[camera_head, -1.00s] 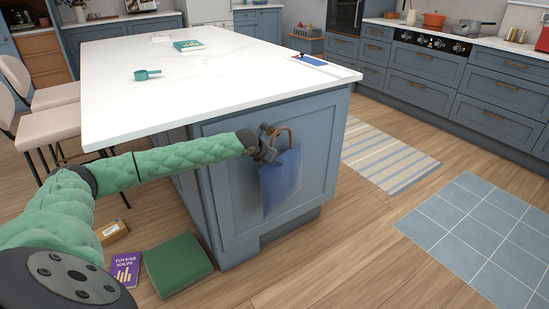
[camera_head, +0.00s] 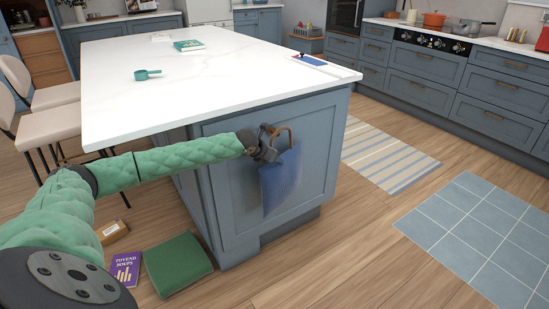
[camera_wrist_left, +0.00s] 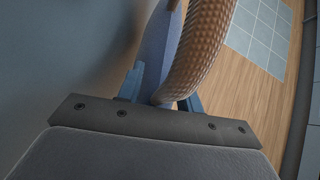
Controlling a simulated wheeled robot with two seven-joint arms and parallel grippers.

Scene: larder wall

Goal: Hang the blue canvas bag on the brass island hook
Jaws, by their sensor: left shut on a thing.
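The blue canvas bag (camera_head: 281,180) hangs upright in front of the island's end panel, with its tan handle (camera_head: 283,132) arching above it. My left gripper (camera_head: 268,149) is at the top of the bag, shut on it near the handle. In the left wrist view the woven handle (camera_wrist_left: 197,50) rises large between the two blue fingertips (camera_wrist_left: 160,92), with a strip of the blue bag (camera_wrist_left: 157,45) beside it. I cannot make out the brass hook; it may be hidden behind the gripper and handle. My right gripper is not in view.
The white-topped island (camera_head: 220,75) stands right behind the bag. A green cushion (camera_head: 177,264), a purple book (camera_head: 125,268) and a small box (camera_head: 112,231) lie on the floor at left. The floor right of the island is open, with a striped rug (camera_head: 385,155) and a blue mat (camera_head: 485,235).

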